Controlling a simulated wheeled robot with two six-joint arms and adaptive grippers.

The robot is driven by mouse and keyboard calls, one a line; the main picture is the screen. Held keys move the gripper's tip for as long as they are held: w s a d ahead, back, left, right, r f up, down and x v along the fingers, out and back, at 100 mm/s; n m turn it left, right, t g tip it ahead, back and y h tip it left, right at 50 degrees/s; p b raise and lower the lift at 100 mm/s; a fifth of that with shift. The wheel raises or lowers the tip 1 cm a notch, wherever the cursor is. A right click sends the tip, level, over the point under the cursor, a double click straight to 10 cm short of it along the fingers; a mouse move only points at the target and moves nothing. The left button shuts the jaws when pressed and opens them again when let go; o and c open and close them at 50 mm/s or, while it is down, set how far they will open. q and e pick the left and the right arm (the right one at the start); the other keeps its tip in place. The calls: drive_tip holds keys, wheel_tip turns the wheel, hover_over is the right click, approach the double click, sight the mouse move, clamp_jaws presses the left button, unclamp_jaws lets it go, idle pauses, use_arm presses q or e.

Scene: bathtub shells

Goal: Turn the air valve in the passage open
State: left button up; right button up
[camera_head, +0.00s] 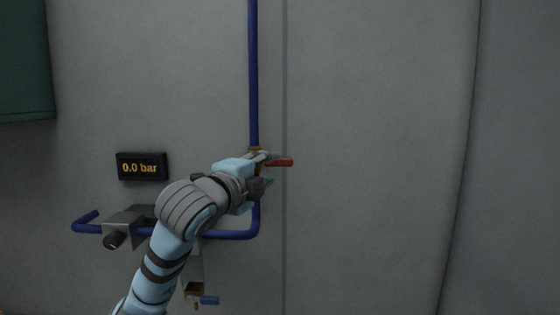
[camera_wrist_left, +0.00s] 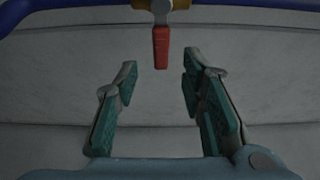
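The air valve's red lever (camera_head: 280,162) sits on a blue vertical pipe (camera_head: 253,75) on the grey wall and points to the right, across the pipe. In the left wrist view the red lever (camera_wrist_left: 161,48) hangs from the brass valve body (camera_wrist_left: 160,6) at the top middle. My left gripper (camera_head: 264,172) is at the valve in the head view and hides part of it. In the wrist view my left gripper (camera_wrist_left: 159,74) is open, its two green-padded fingers apart, with the lever's tip just beyond and between them. Nothing is between the pads. My right gripper is not in view.
A black display (camera_head: 142,167) on the wall reads 0.0 bar. A grey box with a black knob (camera_head: 114,240) sits on the lower blue pipe (camera_head: 230,235). A blue-handled valve (camera_head: 209,300) is below. The wall to the right is bare.

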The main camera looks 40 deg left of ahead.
sight(279, 163)
use_arm(q)
drive_tip(key=p+x, duration=0.1)
drive_tip(key=x, duration=0.6)
drive_tip(key=shift+w, duration=0.3)
drive_tip(key=shift+c, duration=0.2)
clamp_jaws()
